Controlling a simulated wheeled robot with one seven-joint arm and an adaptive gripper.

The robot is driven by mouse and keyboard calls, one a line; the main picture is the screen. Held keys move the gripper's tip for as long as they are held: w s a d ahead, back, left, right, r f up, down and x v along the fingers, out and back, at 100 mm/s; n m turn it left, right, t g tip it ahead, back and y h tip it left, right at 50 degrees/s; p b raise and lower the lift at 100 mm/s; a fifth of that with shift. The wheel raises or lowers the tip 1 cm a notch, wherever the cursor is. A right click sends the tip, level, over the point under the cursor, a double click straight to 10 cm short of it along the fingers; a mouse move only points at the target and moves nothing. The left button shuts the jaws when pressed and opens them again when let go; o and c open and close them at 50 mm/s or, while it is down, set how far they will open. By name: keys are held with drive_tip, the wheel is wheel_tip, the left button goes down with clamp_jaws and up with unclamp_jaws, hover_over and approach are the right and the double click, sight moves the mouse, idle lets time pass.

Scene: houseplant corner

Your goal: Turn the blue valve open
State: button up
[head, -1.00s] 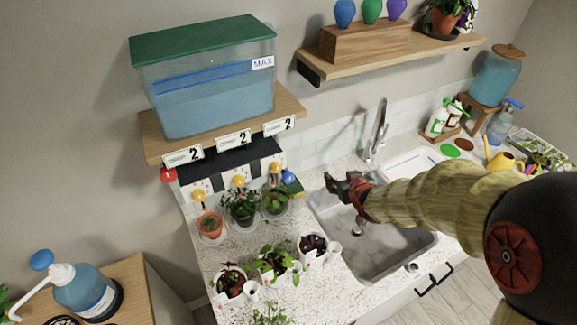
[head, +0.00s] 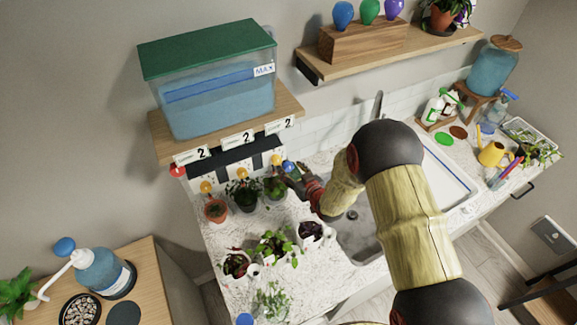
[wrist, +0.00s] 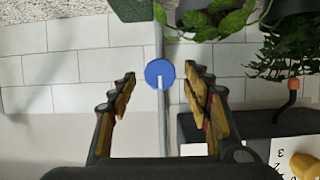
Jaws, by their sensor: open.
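The blue valve (head: 288,166) is a small round knob at the right end of the row of valves under the tank shelf. In the wrist view the blue valve (wrist: 160,70) faces the camera, with a white line running from its middle to its lower edge. My gripper (head: 296,176) is just beside it at the right in the head view, partly hidden by my arm. In the wrist view my gripper (wrist: 160,80) is open, with one finger on each side of the knob and visible gaps; I cannot tell the depth between them.
A red valve (head: 177,170) and several yellow valves (head: 206,187) sit to the left. The water tank (head: 215,100) stands on the shelf above. Potted plants (head: 244,194) stand close below, and a leafy plant (wrist: 220,22) hangs near the right finger in the wrist view.

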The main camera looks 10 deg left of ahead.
drive_tip(key=shift+x, duration=1.35)
drive_tip(key=shift+c, duration=0.6)
drive_tip(key=c, duration=1)
drive_tip(key=shift+c, duration=0.2)
drive_tip(key=shift+d+f+m+g+y+b, duration=0.15)
drive_tip(key=shift+m+g+y+b, duration=0.25)
drive_tip(key=shift+m+y+b, duration=0.6)
drive_tip(key=m, duration=0.2)
drive_tip(key=m+g+y, duration=0.1)
drive_tip(key=m, duration=0.1)
drive_tip(key=shift+w+y+b, duration=0.1)
drive_tip(key=shift+y+b, duration=0.2)
drive_tip(key=shift+b, duration=0.1)
drive_tip(key=m+y+b, duration=0.1)
drive_tip(key=m+y, duration=0.1)
drive_tip(key=m, duration=0.1)
drive_tip(key=shift+f+m, duration=0.1)
drive_tip(key=shift+m, duration=0.3)
drive_tip(key=shift+m+y+b, duration=0.8)
drive_tip(key=shift+m+b, duration=0.05)
drive_tip(key=shift+m, duration=0.95)
